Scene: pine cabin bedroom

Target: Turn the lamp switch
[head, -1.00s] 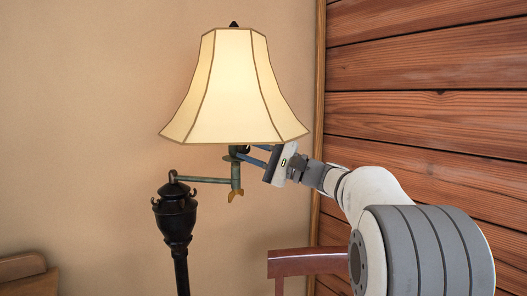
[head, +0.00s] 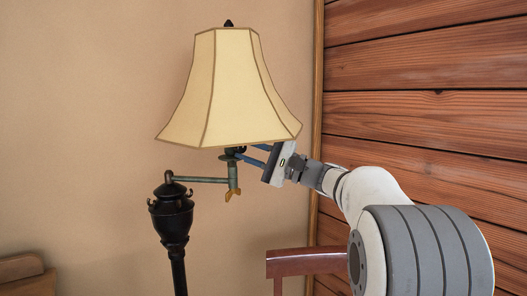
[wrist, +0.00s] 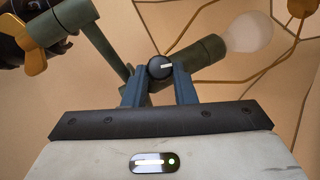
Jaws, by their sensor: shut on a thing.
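The lamp's cream shade (head: 228,88) is dull and unlit, and tilts a little, its left rim lower. Below it, a green swing arm (head: 203,180) joins the black lamp post (head: 173,215). In the wrist view, the lamp switch (wrist: 159,68) is a round black knob with a white mark, on the green socket (wrist: 200,60). The bulb (wrist: 247,31) is dark. My gripper (wrist: 159,80) is shut on the knob, with one blue finger on each side. In the head view my gripper (head: 251,156) reaches under the shade from the right, and the knob is hard to make out.
A red-brown wooden piece (head: 305,262) stands below my arm. The plank wall (head: 420,120) is close on the right, and a plain beige wall (head: 80,120) is behind the lamp. A wooden edge (head: 22,268) shows at lower left. Left of the lamp is open.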

